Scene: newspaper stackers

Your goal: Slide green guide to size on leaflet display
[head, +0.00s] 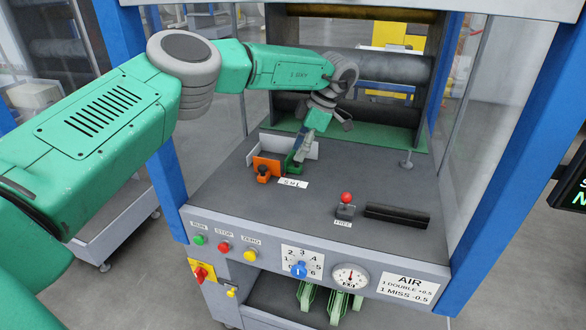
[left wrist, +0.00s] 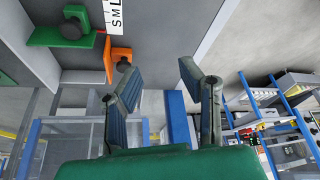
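The green guide (head: 294,163) stands on the dark machine top, just right of the orange guide (head: 265,167) and behind the white S M L size label (head: 292,184). My left gripper (head: 303,150) reaches down close over the green guide and partly hides it. In the left wrist view the green guide (left wrist: 55,38) has a dark knob and lies at the upper left, with the orange guide (left wrist: 119,55) beside it. There my left gripper (left wrist: 160,66) is open, with nothing between its fingers. The label (left wrist: 115,17) shows at the top. My right gripper is in neither view.
A white plate (head: 303,148) stands behind the guides. A red-knobbed lever (head: 346,205) and a dark bar (head: 397,214) are on the right of the top. Rollers (head: 390,67) lie behind. The front panel carries buttons, a numbered dial (head: 299,269) and a gauge (head: 349,276).

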